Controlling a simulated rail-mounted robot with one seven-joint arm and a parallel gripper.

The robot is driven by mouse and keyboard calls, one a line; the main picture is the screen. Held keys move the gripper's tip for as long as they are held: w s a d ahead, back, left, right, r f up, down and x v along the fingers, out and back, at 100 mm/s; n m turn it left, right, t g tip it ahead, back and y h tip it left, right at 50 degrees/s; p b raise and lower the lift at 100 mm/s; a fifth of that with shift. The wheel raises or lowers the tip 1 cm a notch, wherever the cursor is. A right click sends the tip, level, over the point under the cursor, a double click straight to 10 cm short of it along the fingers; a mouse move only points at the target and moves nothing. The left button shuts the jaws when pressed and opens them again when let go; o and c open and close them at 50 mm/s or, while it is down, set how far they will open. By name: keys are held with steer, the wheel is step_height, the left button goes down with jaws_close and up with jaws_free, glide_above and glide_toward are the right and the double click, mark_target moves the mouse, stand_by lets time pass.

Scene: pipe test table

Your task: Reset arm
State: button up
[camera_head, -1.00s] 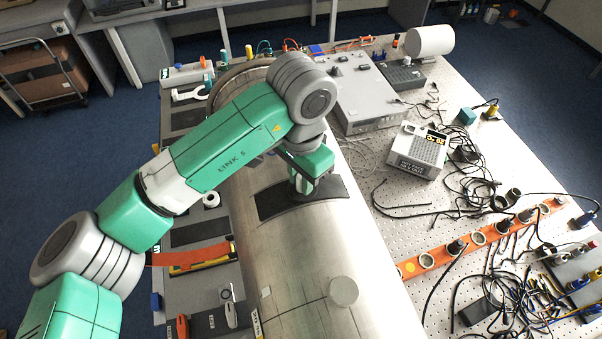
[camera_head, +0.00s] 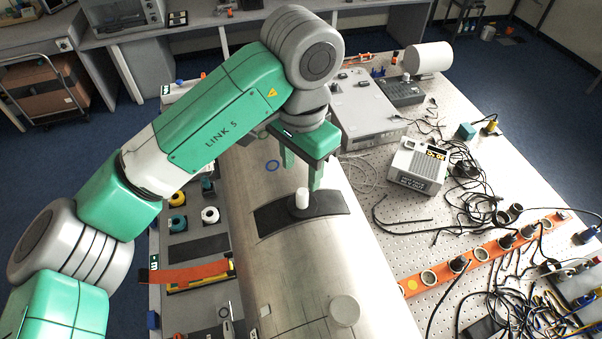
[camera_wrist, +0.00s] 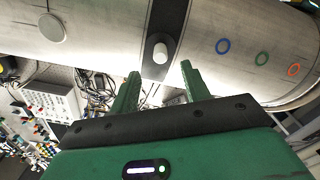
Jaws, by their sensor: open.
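My gripper (camera_head: 300,172) is open and empty in the head view, raised above the large grey metal pipe (camera_head: 375,262). Its two green fingers also show apart in the wrist view (camera_wrist: 160,80). A small white cylinder (camera_head: 302,198) stands on a dark patch (camera_head: 325,205) on the pipe's top, just below and beyond the fingertips. In the wrist view the white cylinder (camera_wrist: 160,52) appears between the finger lines, ahead of the tips and apart from them.
A grey instrument box (camera_head: 365,112) and a beige meter (camera_head: 418,165) stand right of the pipe. Loose black cables and an orange socket strip (camera_head: 480,252) cover the right side. Tools and tape rolls lie left of the pipe. The air above the pipe is free.

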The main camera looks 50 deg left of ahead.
mark_target(301, 192)
stand_by(0.4)
step_height(301, 192, down, 8)
steer(key=shift+r+p, duration=0.25)
steer(key=shift+p, duration=0.25)
steer(key=shift+r, duration=0.2)
